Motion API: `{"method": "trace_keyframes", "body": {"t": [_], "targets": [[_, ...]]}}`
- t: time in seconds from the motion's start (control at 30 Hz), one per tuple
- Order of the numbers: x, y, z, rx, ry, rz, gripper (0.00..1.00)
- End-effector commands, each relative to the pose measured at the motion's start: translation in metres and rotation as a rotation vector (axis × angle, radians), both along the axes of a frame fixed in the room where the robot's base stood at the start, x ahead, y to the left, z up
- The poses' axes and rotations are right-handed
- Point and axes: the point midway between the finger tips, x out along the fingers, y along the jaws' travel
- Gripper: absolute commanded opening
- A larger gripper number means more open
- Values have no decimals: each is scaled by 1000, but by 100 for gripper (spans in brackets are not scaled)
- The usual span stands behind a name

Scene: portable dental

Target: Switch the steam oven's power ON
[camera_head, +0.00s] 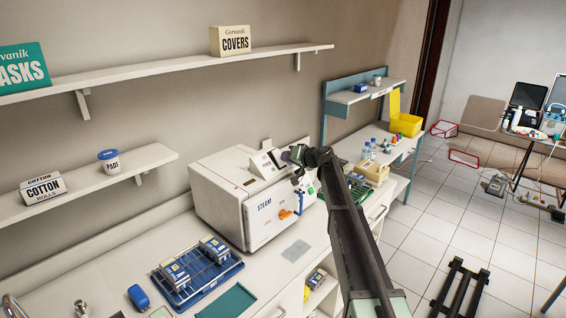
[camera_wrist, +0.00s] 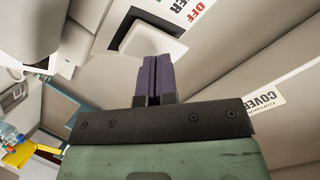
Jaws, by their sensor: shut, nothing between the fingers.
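The steam oven (camera_head: 225,205) is a white box marked "STEAM" on the counter. Its front has a blue handle and an orange part. My gripper (camera_head: 298,155) is at its upper right front corner, partly hidden by my arm. In the wrist view my gripper (camera_wrist: 160,60) is shut and empty, its dark purple fingers together. Just beyond the tips is a white rocker switch (camera_wrist: 146,42) in a black frame. Beside it is a partly cut-off label (camera_wrist: 194,12) with red "OFF". Contact between tips and rocker cannot be told, nor can the rocker's position.
A blue rack (camera_head: 202,285) with blue-and-white packs stands left of the oven. A beige item (camera_head: 374,172) and small bottles are to its right. A yellow bin (camera_head: 406,124) is farther back. Wall shelves (camera_head: 180,70) hang above.

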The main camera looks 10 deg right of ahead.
Motion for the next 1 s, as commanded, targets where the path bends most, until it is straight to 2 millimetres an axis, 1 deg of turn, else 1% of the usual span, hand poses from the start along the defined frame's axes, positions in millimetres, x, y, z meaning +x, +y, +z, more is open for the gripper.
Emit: {"method": "trace_keyframes", "body": {"t": [0.03, 0.2, 0.6, 1.0], "targets": [[-1, -1, 5, 0, 0, 0, 0], [-5, -4, 14, 0, 0, 0, 0], [-6, -5, 16, 0, 0, 0, 0], [-20, -16, 52, 0, 0, 0, 0]]}}
